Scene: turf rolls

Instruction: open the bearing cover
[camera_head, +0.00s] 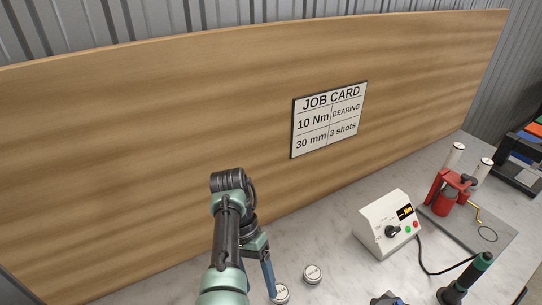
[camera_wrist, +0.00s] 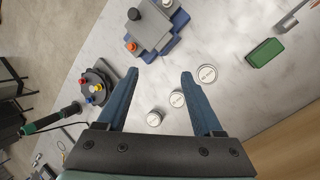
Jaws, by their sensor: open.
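My gripper (camera_wrist: 160,74) is open and empty, its two blue fingers apart over the marble-look bench. In the wrist view, a blue-grey block (camera_wrist: 150,36) with a dark round post, a grey cylinder and an orange knob sits beyond the fingertips. It may be the bearing housing, but I cannot tell which part is its cover. In the head view, only a bit of a similar dark block (camera_head: 388,298) shows at the bottom edge. My arm and gripper (camera_head: 264,268) show at lower centre.
Small round labelled tins (camera_wrist: 207,73) stand near the right finger. A green block (camera_wrist: 265,52) lies at upper right. A round fixture with coloured knobs (camera_wrist: 97,87) is at left. A white control box (camera_head: 387,226), a red device (camera_head: 448,195) and a job card (camera_head: 329,120) show in the head view.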

